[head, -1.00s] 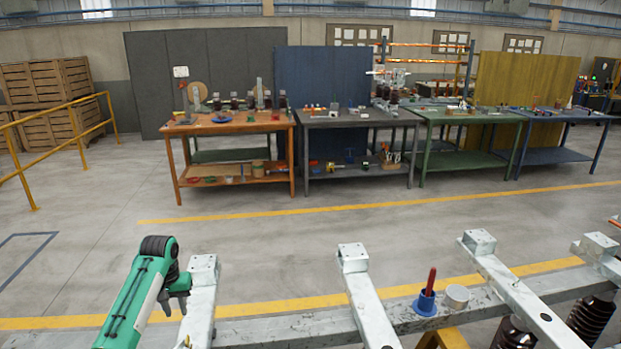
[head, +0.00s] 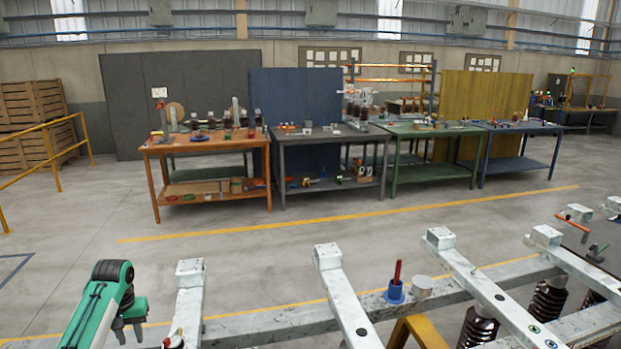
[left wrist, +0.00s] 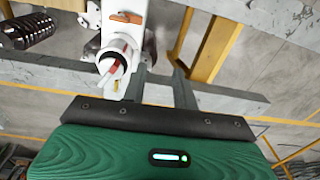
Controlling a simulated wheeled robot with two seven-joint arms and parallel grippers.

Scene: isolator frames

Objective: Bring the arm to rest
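My left arm, green and white, comes in at the lower left of the head view. Its gripper (head: 130,333) points down, with its two dark fingers apart and nothing seen between them. It is just left of the nearest pale steel arm (head: 189,290) of the frame; I cannot tell whether they touch. My right gripper is not in view.
A pale frame beam (head: 270,322) crosses the foreground, bearing a blue cup (head: 395,293) with a red-handled tool (head: 397,271) and a white pot (head: 421,286). Brown ribbed insulators (head: 478,328) stand at right. Workbenches (head: 205,146) line the back; floor between is clear.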

